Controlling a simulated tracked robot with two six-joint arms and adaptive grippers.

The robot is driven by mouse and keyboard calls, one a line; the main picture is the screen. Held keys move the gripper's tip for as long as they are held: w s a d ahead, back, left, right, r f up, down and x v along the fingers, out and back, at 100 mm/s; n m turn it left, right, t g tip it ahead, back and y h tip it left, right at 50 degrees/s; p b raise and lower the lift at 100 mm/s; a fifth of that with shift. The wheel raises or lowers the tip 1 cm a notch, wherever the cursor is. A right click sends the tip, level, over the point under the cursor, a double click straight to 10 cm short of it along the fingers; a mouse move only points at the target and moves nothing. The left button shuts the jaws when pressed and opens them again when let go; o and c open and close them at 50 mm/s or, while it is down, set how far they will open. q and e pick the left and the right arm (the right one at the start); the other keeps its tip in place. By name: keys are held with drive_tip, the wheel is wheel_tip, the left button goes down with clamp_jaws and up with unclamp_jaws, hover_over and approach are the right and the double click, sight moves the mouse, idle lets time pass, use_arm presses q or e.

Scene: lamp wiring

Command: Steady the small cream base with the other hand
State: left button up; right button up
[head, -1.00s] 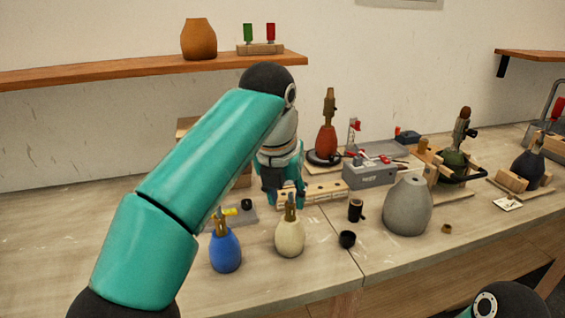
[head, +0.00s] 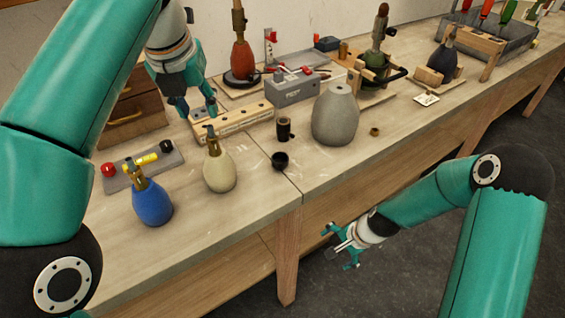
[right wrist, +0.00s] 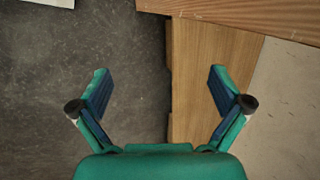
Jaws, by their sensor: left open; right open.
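The small cream base (head: 220,171) stands upright on the bench in the head view, with a brass fitting (head: 212,140) on its top. My left gripper (head: 196,112) is open above and behind the cream base, near the wooden block with holes, and apart from the base. My right gripper (head: 340,247) is open and empty, low in front of the bench edge, over the floor. In the right wrist view the open right fingers (right wrist: 160,92) have only floor and the bench's wooden side between them.
A blue base (head: 152,204) stands left of the cream one, before a grey tray (head: 130,178). Black cups (head: 280,161) and a large grey base (head: 336,116) stand to the right. The wooden block with holes (head: 234,121) lies behind. The front bench edge is clear.

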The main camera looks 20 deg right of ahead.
drive_tip(key=w+d+r+m+t+y, duration=0.15)
drive_tip(key=w+d+r+m, duration=0.35)
drive_tip(key=r, duration=0.5)
drive_tip(key=w+d+r+m+t+h, duration=0.1)
drive_tip(key=w+d+r+m+t, duration=0.2)
drive_tip(key=d+r+m, duration=0.5)
drive_tip(key=n+y, duration=0.4)
drive_tip(key=y, duration=0.4)
approach(220, 173)
drive_tip(key=shift+g, duration=0.45)
drive_tip(key=d, duration=0.4)
drive_tip(key=w+d+f, duration=0.1)
drive_tip(key=d, duration=0.1)
drive_tip(key=shift+w+a, duration=0.15)
drive_tip(key=shift+a, duration=0.4)
drive_tip(key=x, duration=1.6)
drive_tip(key=shift+a+r, duration=0.1)
